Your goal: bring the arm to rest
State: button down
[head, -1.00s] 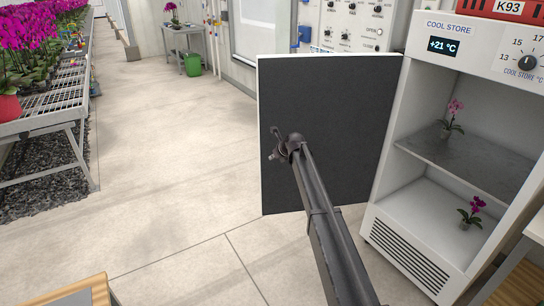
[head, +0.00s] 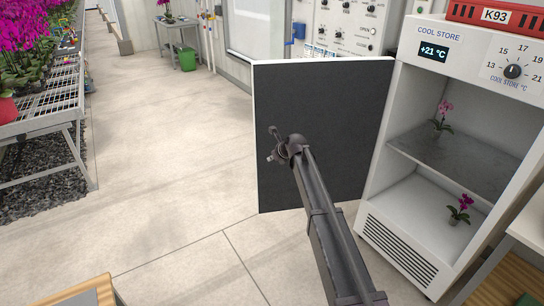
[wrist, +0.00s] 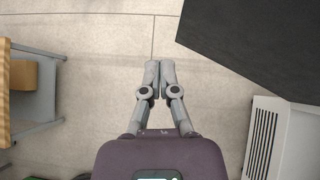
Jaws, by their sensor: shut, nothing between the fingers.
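My arm (head: 328,225) reaches up from the bottom of the head view, in front of the dark inner face of the cool store's open door. In the head view my gripper (head: 270,157) is small and partly hidden by the wrist. In the wrist view my gripper (wrist: 160,68) points away over bare floor. Its two fingers are together with nothing between them. The open door (wrist: 270,45) lies to the right of the fingers in the wrist view, apart from them.
The cool store (head: 400,244) stands open at right, with one potted orchid (head: 443,118) on its shelf and another (head: 460,209) on its floor. A slatted orchid bench (head: 45,120) stands at left. A wooden-edged table (head: 92,287) is at lower left. The floor (head: 160,180) between is clear.

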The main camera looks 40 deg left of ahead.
jog(key=shift+s+d+r, duration=0.2)
jog(key=shift+r, duration=0.1)
dwell(0.5)
jog(key=d+n+h+p, duration=0.5)
jog(key=d+n, duration=0.6)
jog(key=d, duration=3.1)
jog(key=s+d+r+n+h+p, duration=0.1)
jog(key=s+d+n, duration=0.2)
jog(key=s+d, duration=0.3)
jog(key=s+d+r+n+g+h+p, duration=0.1)
jog(key=s+d, duration=0.5)
jog(key=d, duration=0.9)
jog(key=s+d+r+n+g+h+p, duration=0.1)
jog(key=s+d+n+p, duration=0.1)
jog(key=s+d+n, duration=0.4)
jog(key=d, duration=0.5)
jog(key=shift+s+r+h, duration=0.3)
jog(key=shift+s+h, duration=0.05)
jog(key=shift+h, duration=0.05)
